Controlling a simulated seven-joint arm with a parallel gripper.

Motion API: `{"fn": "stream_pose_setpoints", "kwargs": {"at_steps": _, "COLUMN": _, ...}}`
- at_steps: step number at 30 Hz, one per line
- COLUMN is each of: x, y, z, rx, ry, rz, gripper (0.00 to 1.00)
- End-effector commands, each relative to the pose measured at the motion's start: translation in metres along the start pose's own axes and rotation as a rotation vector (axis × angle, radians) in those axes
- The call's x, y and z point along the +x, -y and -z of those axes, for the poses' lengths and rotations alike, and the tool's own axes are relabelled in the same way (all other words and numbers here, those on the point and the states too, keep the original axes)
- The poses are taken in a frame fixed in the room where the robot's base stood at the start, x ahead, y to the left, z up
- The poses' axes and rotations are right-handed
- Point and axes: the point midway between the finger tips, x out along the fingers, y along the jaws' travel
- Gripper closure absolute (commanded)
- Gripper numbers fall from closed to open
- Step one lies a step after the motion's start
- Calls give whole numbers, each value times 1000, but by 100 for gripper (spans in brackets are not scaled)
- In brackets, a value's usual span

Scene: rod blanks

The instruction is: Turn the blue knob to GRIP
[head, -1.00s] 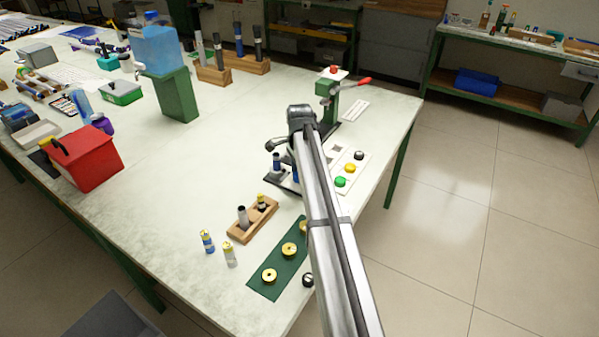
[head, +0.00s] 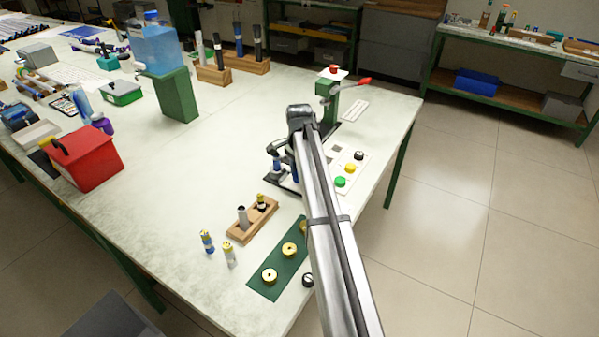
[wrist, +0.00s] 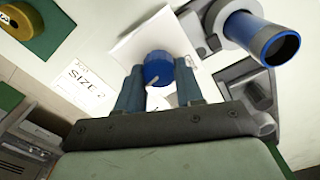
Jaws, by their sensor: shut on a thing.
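The blue knob (wrist: 158,66) shows in the wrist view, with a pale pointer mark on its face towards the lower left. My gripper (wrist: 159,82) has its two blue-grey fingers on either side of the knob and is shut on it. A white panel (wrist: 138,45) lies behind the knob. No GRIP label is readable. In the head view my arm hides the knob and the fingertips.
A blue-ended tube in a dark fixture (wrist: 262,38) stands close on the right in the wrist view. A printed card (wrist: 82,88) lies to the left. In the head view, green (head: 341,181) and yellow (head: 349,168) buttons sit right of my arm, and a red-handled press (head: 330,95) stands behind.

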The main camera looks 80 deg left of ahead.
Motion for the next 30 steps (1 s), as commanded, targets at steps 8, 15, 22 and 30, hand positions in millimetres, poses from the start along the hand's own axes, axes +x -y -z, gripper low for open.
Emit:
{"fn": "stream_pose_setpoints", "kwargs": {"at_steps": 8, "x": 0, "y": 1, "z": 0, "rx": -257, "ry": 0, "rz": -1, "gripper": 94}}
{"fn": "stream_pose_setpoints", "kwargs": {"at_steps": 15, "x": 0, "y": 2, "z": -1, "rx": -486, "ry": 0, "rz": -1, "gripper": 94}}
{"fn": "stream_pose_setpoints", "kwargs": {"at_steps": 22, "x": 0, "y": 2, "z": -2, "rx": -704, "ry": 0, "rz": -1, "gripper": 94}}
{"fn": "stream_pose_setpoints", "kwargs": {"at_steps": 30, "x": 0, "y": 3, "z": -2, "rx": -960, "ry": 1, "rz": 0, "gripper": 94}}
